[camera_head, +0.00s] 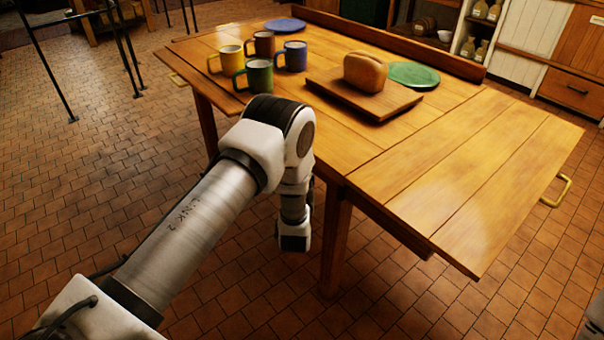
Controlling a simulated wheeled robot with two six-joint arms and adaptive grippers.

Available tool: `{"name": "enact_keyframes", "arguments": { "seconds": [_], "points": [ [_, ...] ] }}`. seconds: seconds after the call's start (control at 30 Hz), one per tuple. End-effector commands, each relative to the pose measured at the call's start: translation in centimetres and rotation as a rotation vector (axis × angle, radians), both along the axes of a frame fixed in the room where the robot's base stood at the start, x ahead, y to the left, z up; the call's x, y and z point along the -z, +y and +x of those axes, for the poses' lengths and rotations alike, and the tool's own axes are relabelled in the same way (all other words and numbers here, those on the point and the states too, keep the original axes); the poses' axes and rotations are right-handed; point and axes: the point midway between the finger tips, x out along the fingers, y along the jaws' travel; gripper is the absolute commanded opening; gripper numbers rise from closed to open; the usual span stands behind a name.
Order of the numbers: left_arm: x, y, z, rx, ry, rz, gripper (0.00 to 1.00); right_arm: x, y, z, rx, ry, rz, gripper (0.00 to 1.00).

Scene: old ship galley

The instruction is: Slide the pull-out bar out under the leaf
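The table leaf (492,190) is at the right end of the wooden table, level with the top. It has a brass handle (557,190) on its outer edge. Under the leaf's near edge a wooden rail (395,222) runs out from the table frame and ends partway along the leaf. I cannot tell whether it is the pull-out bar. My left arm reaches in front of the table, its wrist hanging beside the near table leg (336,240). No fingers of my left gripper show. My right gripper is out of view; only a bit of my body shows at the lower right.
On the table stand several mugs (258,76), a blue plate (285,25), a cutting board (385,104) with a loaf (365,72), and a green plate (414,75). The leaf's top is bare. The tiled floor (450,300) below it is clear.

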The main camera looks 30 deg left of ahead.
Motion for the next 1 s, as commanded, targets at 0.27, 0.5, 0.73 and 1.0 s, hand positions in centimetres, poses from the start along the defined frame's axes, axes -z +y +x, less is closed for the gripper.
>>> {"name": "enact_keyframes", "arguments": {
  "seconds": [0.27,0.5,0.73,1.0],
  "points": [
    [0.3,-0.2,-0.1,0.007,0.008,0.0,0.34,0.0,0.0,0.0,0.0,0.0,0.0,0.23],
    [0.3,-0.8,-1.3,0.008,0.009,0.0,0.34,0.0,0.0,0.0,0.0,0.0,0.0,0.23],
    [0.3,-3.0,-6.4,0.011,0.013,0.002,0.34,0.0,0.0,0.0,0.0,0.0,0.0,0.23],
    [0.3,-4.9,-10.9,0.009,0.009,0.001,0.34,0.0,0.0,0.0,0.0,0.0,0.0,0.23]
  ]
}}
